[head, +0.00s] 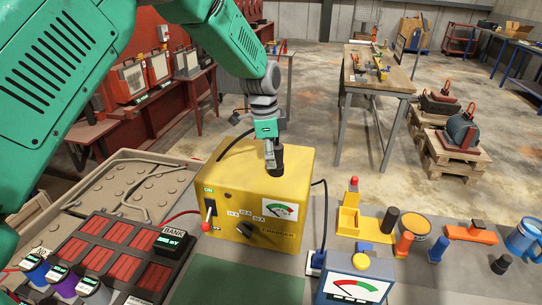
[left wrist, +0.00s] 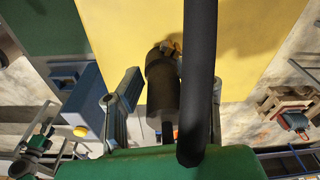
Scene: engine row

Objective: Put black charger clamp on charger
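The yellow charger (head: 222,180) stands in the middle of the head view, with a dial, a knob and a red-tipped lever on its front. The black clamp (head: 278,158) is at the charger's top, toward the back. My left gripper (head: 270,154) points down right at it. In the left wrist view the clamp (left wrist: 162,88) lies between the two fingers of my left gripper (left wrist: 172,95), with gaps at its sides, so the fingers look open around it. A thick black cable (left wrist: 199,70) hides part of the right side. My right gripper is not in view.
A red-panelled battery bank (head: 118,250) stands at the lower left. A blue gauge box (head: 355,280) stands at the front right. A yellow block (head: 350,222), orange and blue parts and a blue mug (head: 523,240) are on the bench to the right. A green mat (head: 250,275) is clear in front.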

